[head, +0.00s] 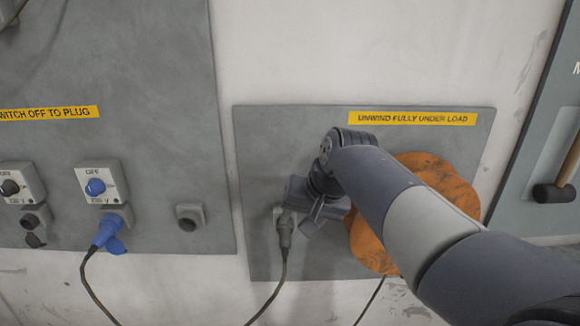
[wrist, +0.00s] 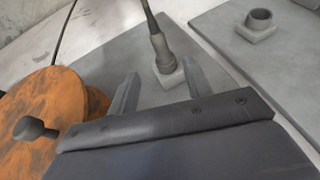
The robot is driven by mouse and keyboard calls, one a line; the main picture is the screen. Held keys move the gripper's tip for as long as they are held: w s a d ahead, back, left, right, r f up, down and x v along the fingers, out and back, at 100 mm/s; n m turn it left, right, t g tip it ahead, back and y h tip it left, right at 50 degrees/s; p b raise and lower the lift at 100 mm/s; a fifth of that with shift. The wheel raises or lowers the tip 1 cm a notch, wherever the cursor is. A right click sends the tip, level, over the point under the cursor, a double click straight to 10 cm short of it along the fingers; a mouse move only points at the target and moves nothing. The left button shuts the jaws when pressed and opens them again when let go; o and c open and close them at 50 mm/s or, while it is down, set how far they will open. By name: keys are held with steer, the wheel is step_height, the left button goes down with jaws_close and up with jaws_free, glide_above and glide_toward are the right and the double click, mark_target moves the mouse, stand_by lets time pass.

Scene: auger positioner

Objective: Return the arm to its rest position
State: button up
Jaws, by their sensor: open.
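My gripper (head: 312,214) is in front of the right grey wall panel (head: 265,150), at the end of my bent arm. In the wrist view its two fingers (wrist: 159,70) are apart with nothing gripped. A grey plug (head: 285,229) with a dark cable sits in a socket on that panel, just left of the gripper. In the wrist view the plug (wrist: 162,52) shows beyond and between the fingertips. I cannot tell the exact gap between fingers and plug. My arm hides part of the panel and of the orange drum (head: 446,183).
The left panel (head: 150,60) carries switch boxes, a blue plug (head: 107,232) and an empty socket (head: 190,217). A round dark knob (wrist: 35,129) stands out from the orange drum. Cables hang below the panels.

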mark_target(287, 241)
steer(key=p+x, duration=0.1)
steer(key=x, duration=0.9)
steer(key=shift+s, duration=0.65)
